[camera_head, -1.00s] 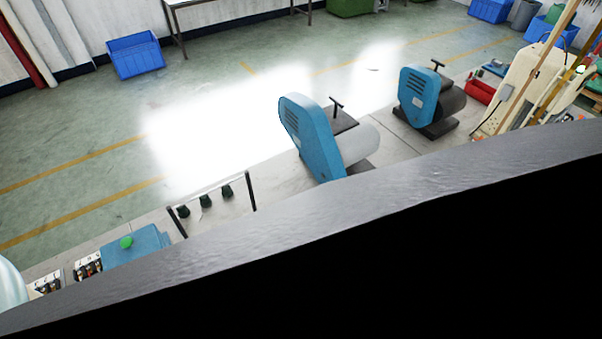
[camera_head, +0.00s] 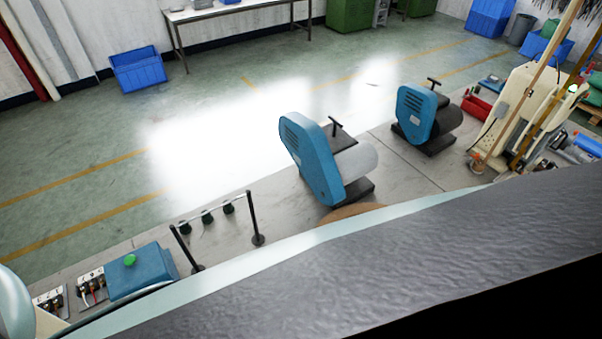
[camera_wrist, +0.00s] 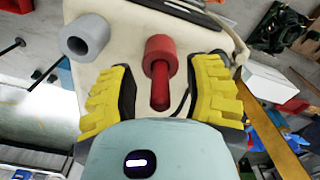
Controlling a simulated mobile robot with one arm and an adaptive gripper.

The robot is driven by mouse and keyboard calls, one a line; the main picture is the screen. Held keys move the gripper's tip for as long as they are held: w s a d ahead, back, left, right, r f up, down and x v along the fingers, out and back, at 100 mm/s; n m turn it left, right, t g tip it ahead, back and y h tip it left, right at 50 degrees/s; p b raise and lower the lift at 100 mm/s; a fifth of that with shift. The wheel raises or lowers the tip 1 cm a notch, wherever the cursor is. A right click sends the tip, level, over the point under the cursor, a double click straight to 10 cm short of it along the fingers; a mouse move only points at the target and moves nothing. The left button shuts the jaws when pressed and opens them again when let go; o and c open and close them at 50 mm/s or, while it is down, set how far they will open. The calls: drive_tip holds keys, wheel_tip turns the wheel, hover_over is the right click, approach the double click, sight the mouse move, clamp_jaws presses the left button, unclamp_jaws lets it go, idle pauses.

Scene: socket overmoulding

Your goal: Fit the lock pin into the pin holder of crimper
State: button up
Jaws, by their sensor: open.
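In the wrist view a red pin-like rod (camera_wrist: 160,85) with a thicker red collar (camera_wrist: 160,52) stands out from a cream machine body (camera_wrist: 125,38). I take the red rod for the lock pin, but cannot be sure. A grey hollow cylinder (camera_wrist: 85,38) sits on the same body, up and left of it. My gripper (camera_wrist: 165,68) is open, its yellow-padded fingers on either side of the red rod with gaps on both sides. A cream machine, possibly the crimper, stands at the right in the head view (camera_head: 530,90). My gripper is hidden there.
Two blue machines with grey rollers (camera_head: 318,160) (camera_head: 415,115) stand on the bench (camera_head: 275,215). A blue box with a green button (camera_head: 140,272) and a low rail (camera_head: 215,210) are at left. My own arm covers the lower right of the head view.

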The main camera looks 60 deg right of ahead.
clamp_jaws()
idle(0.3)
idle(0.5)
